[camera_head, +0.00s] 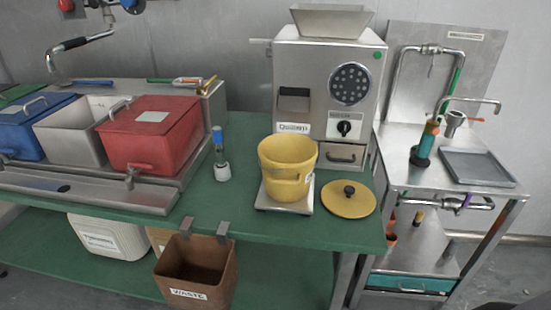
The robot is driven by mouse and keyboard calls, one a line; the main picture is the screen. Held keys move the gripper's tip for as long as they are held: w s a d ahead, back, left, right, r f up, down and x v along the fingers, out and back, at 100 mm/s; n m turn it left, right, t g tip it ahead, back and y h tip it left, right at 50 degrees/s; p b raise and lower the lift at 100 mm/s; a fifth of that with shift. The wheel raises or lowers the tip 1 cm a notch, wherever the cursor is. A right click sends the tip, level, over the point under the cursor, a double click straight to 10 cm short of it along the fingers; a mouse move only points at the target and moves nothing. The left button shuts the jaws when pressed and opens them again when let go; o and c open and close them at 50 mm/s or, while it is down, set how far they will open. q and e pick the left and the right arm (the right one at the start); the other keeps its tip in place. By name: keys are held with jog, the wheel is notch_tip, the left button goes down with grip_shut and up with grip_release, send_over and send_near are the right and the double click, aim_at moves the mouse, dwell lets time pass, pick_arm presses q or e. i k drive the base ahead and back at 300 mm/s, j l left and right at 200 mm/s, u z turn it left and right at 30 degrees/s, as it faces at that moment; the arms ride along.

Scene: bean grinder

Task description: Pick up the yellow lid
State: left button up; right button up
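The yellow lid (348,201) is a flat round disc with a dark knob on top. It lies on the green table (238,215), near the table's right end. The yellow pot (287,171) stands just left of it, open at the top, on a small metal scale (286,206). The lid and pot look apart. Neither of my grippers can be made out in the head view. A dark shape at the bottom right corner is too cut off to identify.
The steel grinder (330,95) stands behind pot and lid. A brush-like tool in a white holder (221,170) stands left. A red lidded bin (152,135) is further left. A brown waste bin (197,272) hangs at the front edge. A steel sink stand (440,165) is right.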

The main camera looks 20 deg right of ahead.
aim_at(346, 199)
jog(key=z, duration=1.25)
